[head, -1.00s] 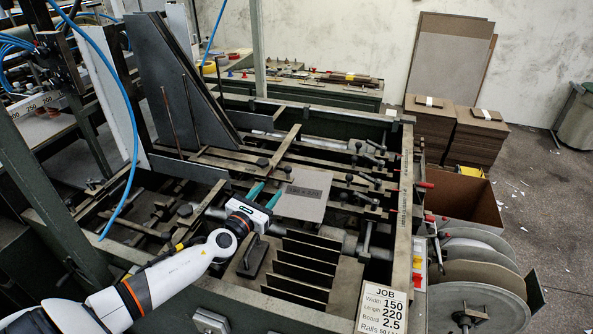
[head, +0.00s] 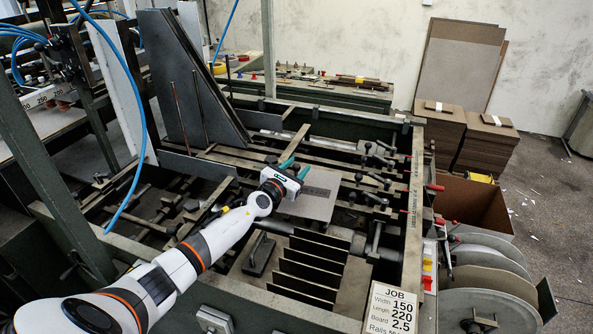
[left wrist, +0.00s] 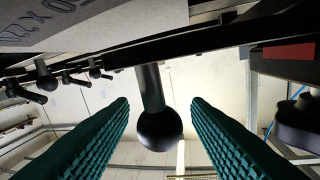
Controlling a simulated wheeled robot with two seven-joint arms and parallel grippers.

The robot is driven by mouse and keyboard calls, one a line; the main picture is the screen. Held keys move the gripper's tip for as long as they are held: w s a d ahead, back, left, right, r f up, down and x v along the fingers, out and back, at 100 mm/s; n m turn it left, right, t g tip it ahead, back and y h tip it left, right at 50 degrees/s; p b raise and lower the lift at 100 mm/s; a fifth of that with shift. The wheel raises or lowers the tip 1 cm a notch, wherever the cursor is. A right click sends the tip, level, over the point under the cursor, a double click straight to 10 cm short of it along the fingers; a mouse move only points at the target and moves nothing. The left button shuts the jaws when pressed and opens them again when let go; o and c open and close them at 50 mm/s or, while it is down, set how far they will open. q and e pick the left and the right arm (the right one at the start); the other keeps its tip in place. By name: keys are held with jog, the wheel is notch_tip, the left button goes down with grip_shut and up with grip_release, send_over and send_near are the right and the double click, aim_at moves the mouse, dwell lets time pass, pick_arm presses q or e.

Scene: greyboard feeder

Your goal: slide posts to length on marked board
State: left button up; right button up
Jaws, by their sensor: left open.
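My left gripper (head: 295,167) is open, with teal fingers, at the far left corner of the grey marked board (head: 314,203). In the left wrist view a black ball knob on a short stem (left wrist: 158,128) shows between the open fingers (left wrist: 160,108); I cannot tell whether they touch it. The marked board (left wrist: 75,25) shows there at the upper left with part of its writing. A long flat bar (head: 296,138) runs back from near the fingers. The knob's foot and the posts near my gripper are hidden or too small to tell in the head view. My right gripper is not in view.
Several black clamp handles (head: 375,180) stand on the rails right of the board. Upright dark plates (head: 310,262) and a black handled block (head: 260,255) lie nearer. A tall dark wedge (head: 190,80) stands at the back left. A job card (head: 392,309) is at front right.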

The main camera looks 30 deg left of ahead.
pick_arm(q)
jog(key=shift+c, duration=0.2)
grip_shut()
jog(key=shift+w+d+r+p, duration=0.15)
jog(key=shift+d+p, duration=0.45)
jog(key=shift+d, duration=0.1)
jog(key=shift+w+d, duration=0.1)
jog(key=shift+d, duration=0.3)
jog(key=shift+o, duration=0.2)
grip_release()
jog(key=shift+s, duration=0.45)
jog(key=s+p, duration=0.2)
jog(key=s, duration=0.9)
